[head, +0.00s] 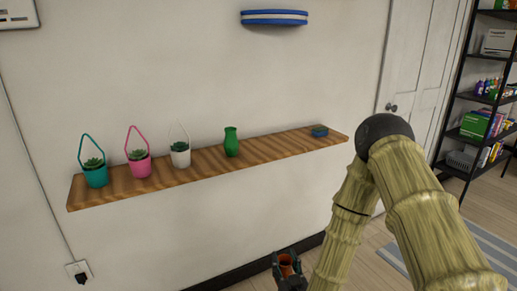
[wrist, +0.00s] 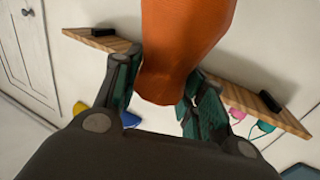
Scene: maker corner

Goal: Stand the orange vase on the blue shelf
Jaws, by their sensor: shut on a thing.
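The orange vase (wrist: 185,45) fills the top middle of the wrist view, between the two fingers of my gripper (wrist: 160,85). The fingers are shut on it, and its upper part is cut off by the frame edge. In the head view my gripper (head: 289,265) is low, below the wooden shelf, and only a little orange of the vase (head: 286,267) shows between its fingers. The blue shelf (head: 275,18) is a small rounded wall shelf with a white stripe, high at the top of the head view. My gripper is far below it. The shelf's top surface is hardly visible.
A long wooden shelf (head: 205,169) crosses the wall between gripper and blue shelf. It holds teal (head: 95,176), pink (head: 139,165) and white (head: 180,155) hanging planters, a green vase (head: 231,142) and a small blue object (head: 319,131). A black rack (head: 483,97) stands right.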

